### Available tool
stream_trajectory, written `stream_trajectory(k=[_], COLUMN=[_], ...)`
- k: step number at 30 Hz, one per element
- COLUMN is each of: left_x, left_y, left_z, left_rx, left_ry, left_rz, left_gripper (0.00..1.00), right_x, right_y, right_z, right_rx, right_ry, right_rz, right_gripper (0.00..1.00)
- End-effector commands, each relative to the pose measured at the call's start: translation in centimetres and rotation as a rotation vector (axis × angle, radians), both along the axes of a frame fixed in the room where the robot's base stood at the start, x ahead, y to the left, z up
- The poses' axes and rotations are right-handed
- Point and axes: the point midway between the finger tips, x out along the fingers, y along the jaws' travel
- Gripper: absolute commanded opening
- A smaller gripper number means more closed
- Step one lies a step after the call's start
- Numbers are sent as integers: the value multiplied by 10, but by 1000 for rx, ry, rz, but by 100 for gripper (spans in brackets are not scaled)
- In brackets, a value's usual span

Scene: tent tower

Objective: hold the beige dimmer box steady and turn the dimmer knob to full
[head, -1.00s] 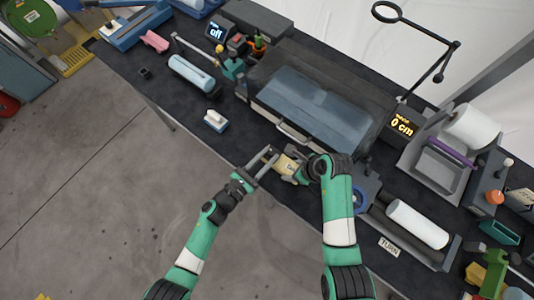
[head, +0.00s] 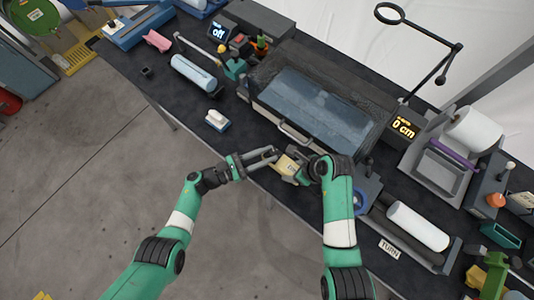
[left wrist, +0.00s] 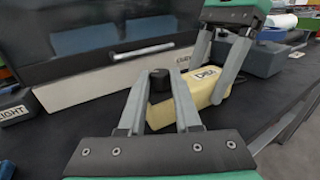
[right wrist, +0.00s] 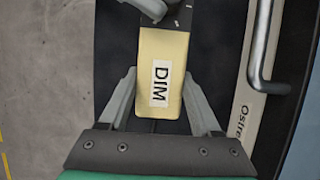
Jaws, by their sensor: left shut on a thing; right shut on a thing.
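The beige dimmer box (head: 286,166) lies at the front edge of the dark bench. Its DIM label (right wrist: 160,83) shows in the right wrist view. My right gripper (head: 298,168) is shut on the box, one finger on each side. The black dimmer knob (left wrist: 160,80) sits at the box's end facing my left gripper. My left gripper (left wrist: 160,88) is shut on this knob, with a finger on either side. In the right wrist view, a dark plate with pale tick marks (right wrist: 180,17) shows at the box's end, and a left fingertip partly covers that area.
A dark case with a glassy front (head: 315,108) and a metal handle (head: 294,133) stands just behind the box. A white-topped block (head: 216,120) lies to the left on the bench. A roller unit with a TURN label (head: 389,246) stands to the right.

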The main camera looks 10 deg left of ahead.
Motion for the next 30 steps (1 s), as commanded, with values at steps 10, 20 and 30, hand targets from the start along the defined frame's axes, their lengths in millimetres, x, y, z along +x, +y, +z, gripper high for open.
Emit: stream_trajectory(k=[10, 20, 30], left_x=[-1, -1, -2], left_y=[0, 0, 2], left_z=[0, 0, 0], left_rx=[-1, -1, -2], left_ry=[0, 0, 0], left_rz=[-7, -6, -5], left_gripper=[36, 63, 63], right_x=[0, 0, 1], right_y=[0, 0, 0], right_z=[0, 0, 0], right_rx=[1, 0, 0], right_ry=[-2, -1, -1], right_rz=[0, 0, 0], right_gripper=[2, 2, 2])
